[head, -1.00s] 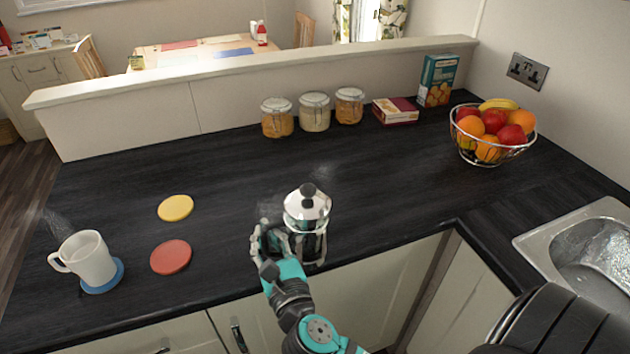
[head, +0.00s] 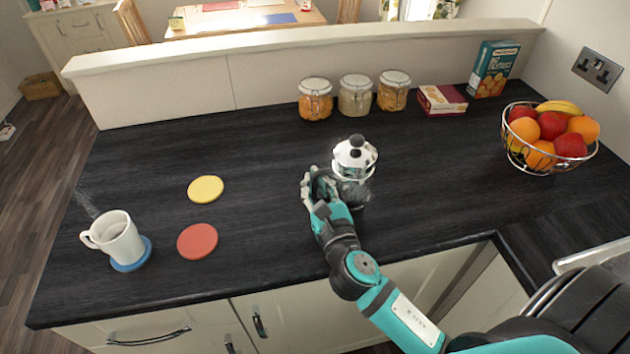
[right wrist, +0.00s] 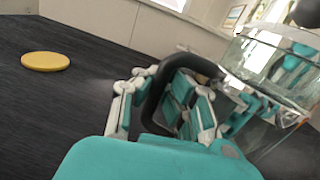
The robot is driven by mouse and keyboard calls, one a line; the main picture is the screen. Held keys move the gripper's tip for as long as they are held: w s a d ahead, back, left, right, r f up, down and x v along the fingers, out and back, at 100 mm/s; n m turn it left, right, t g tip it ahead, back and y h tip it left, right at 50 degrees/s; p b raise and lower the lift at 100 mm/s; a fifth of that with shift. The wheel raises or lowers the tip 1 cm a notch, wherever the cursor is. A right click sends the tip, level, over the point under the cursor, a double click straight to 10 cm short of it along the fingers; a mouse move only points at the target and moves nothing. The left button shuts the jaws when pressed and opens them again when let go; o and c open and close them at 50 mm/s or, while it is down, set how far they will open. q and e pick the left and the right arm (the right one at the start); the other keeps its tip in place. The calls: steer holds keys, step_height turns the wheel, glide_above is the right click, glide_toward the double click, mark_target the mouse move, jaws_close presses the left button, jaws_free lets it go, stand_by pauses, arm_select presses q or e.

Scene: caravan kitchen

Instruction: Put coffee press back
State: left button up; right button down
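The coffee press (head: 354,158) is a clear glass jug with a shiny metal lid and a black knob. It is upright over the middle of the dark counter, in front of the glass jars; I cannot tell whether its base touches the counter. My right gripper (head: 318,187) is at the press's left side, its fingers closed around the handle. In the right wrist view the black handle (right wrist: 158,88) passes between the fingers of the gripper (right wrist: 165,110), with the press's glass (right wrist: 270,75) to the right. My left gripper is out of view.
Several glass jars (head: 355,97), a red box (head: 442,99) and a teal box (head: 493,69) stand along the back ledge. A fruit basket (head: 515,153) is at right. A steaming mug (head: 118,240), yellow coaster (head: 206,189) and red coaster (head: 197,241) are at left. Counter around the press is clear.

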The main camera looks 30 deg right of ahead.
steer(key=w+f+b, duration=0.1)
steer(key=f+b, duration=0.1)
steer(key=w+d+f+b, duration=0.1)
steer(key=w+f+b, duration=0.1)
steer(key=shift+d+b, duration=0.2)
steer(key=shift+b, duration=0.1)
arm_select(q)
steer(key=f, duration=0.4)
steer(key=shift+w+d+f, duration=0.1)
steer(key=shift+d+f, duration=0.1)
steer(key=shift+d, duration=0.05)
arm_select(e)
steer(key=shift+r, duration=0.2)
steer(key=shift+f, duration=0.1)
steer(key=shift+f, duration=0.1)
steer(key=c, duration=1.5)
jaws_free()
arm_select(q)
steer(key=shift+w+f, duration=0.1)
arm_select(e)
steer(key=shift+s, duration=0.15)
